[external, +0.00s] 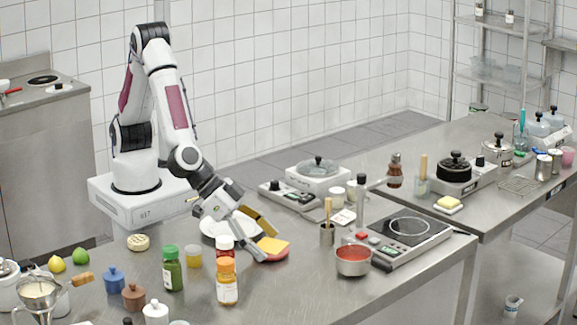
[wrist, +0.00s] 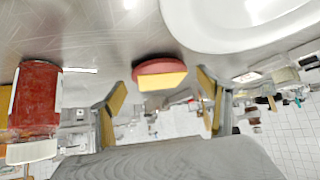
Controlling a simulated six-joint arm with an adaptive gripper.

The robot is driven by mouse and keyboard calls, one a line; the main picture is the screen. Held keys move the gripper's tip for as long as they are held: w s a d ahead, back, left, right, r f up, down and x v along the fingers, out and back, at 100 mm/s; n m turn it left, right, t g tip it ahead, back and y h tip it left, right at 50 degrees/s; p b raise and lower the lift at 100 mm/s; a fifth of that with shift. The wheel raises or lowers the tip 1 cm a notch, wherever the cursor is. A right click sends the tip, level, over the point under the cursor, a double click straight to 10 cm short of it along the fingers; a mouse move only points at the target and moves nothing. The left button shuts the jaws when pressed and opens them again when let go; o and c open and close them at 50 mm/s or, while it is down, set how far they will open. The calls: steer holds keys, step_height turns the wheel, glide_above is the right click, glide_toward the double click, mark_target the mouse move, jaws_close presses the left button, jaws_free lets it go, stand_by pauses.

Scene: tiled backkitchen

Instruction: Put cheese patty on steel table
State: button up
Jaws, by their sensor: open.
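The cheese patty (external: 273,247), a red-brown round with a yellow slice on it, is on the steel table (external: 310,290) just right of the white plate. It also shows in the wrist view (wrist: 160,76), between and slightly beyond my fingertips, with gaps to both sides. My gripper (external: 264,237) is open and low over the table, its yellow-padded fingers pointing at the patty. In the wrist view my gripper (wrist: 162,84) has its fingers spread and nothing held. The white plate (external: 212,232) is partly hidden behind my gripper in the external view.
A red jar (external: 224,245) and an orange-capped bottle (external: 227,284) stand close to the left of the patty. A pot of red sauce (external: 353,260) and an induction cooker (external: 405,240) stand to the right. The table front between bottle and pot is clear.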

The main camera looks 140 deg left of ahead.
mark_target(266, 246)
steer(key=shift+w+a+f, duration=0.15)
steer(key=shift+w+f, duration=0.1)
stand_by(0.3)
steer(key=c, duration=1.4)
steer(key=shift+r, duration=0.2)
steer(key=shift+r, duration=4.85)
